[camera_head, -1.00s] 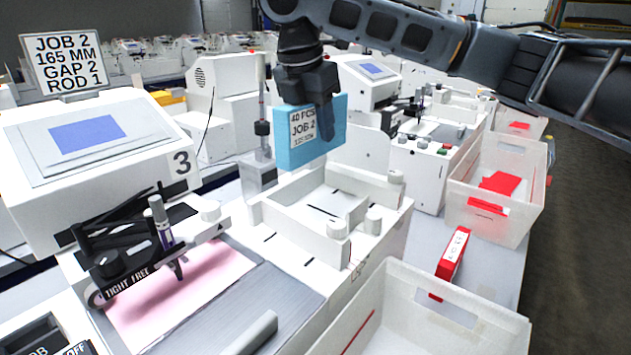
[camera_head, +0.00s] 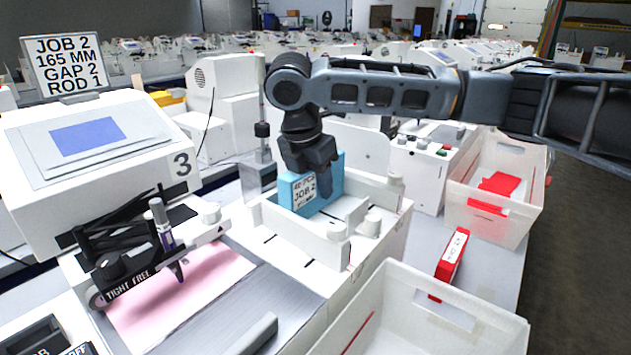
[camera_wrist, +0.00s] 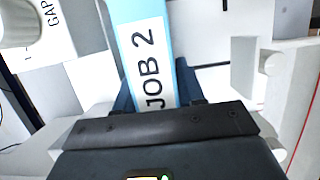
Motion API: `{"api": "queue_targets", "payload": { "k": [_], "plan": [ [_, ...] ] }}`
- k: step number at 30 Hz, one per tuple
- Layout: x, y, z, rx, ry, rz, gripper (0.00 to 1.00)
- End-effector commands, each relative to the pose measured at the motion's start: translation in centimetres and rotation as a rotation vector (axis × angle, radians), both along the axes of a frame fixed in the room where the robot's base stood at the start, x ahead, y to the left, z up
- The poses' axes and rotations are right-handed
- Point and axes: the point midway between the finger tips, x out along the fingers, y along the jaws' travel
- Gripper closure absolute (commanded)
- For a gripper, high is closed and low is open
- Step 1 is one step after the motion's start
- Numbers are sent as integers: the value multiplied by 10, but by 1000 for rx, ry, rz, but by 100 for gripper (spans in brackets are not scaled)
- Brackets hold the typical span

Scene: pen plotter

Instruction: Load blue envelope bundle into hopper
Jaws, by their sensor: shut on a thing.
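The blue envelope bundle (camera_head: 331,180) has a white label reading JOB 2. It stands upright, its lower part inside the white hopper (camera_head: 297,245), near the back left wall. My gripper (camera_head: 325,188) is shut on the bundle from above. In the wrist view the bundle (camera_wrist: 128,12) shows between my dark fingers, with its label facing the camera. The bundle's bottom edge is hidden, so I cannot tell if it touches the hopper floor.
A plotter (camera_head: 100,150) with a pen carriage over pink paper stands at left. An empty white bin (camera_head: 465,325) is in front right. A red bundle (camera_head: 452,255) lies beside it. Another bin (camera_head: 520,205) holds red bundles. A JOB 2 sign (camera_head: 66,65) stands behind.

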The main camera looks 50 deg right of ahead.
Motion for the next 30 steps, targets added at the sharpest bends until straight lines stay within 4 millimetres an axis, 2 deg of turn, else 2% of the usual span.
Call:
{"api": "queue_targets", "payload": {
  "k": [5, 6, 13, 23, 26, 30],
  "plan": [
    [0, 0, -2, 0, 0, 0, 98],
    [0, 0, -2, 0, 0, 0, 59],
    [0, 0, -2, 0, 0, 0, 37],
    [0, 1, 2, 0, -1, 1, 36],
    [1, 4, 12, -1, -2, 2, 36],
    [1, 12, 38, 0, -4, 2, 36]
  ]
}}
